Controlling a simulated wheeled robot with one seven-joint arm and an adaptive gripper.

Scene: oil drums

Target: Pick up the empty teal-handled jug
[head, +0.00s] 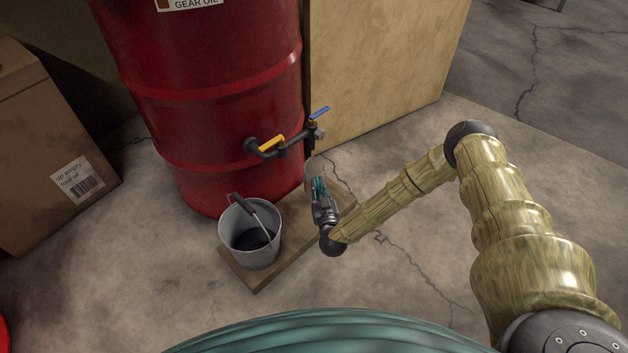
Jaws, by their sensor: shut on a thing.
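My gripper (319,188) is right of the bucket and in front of the red drum's tap. It is shut on the teal-handled jug (314,167). Only a small part of the jug shows: a pale, see-through patch just beyond the fingers, with teal at the jaws. The fingers and the wrist hide most of the rest. I cannot tell from this view how high the jug is above the floor or the board, or what is inside it.
A red drum (215,100) has a tap with a yellow lever (271,142) and a blue lever (319,113). A grey bucket (262,259) with a dark inside stands on a wooden board (254,285). A cardboard box (40,130) is left; a tan box (385,65) is behind. Floor at right is clear.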

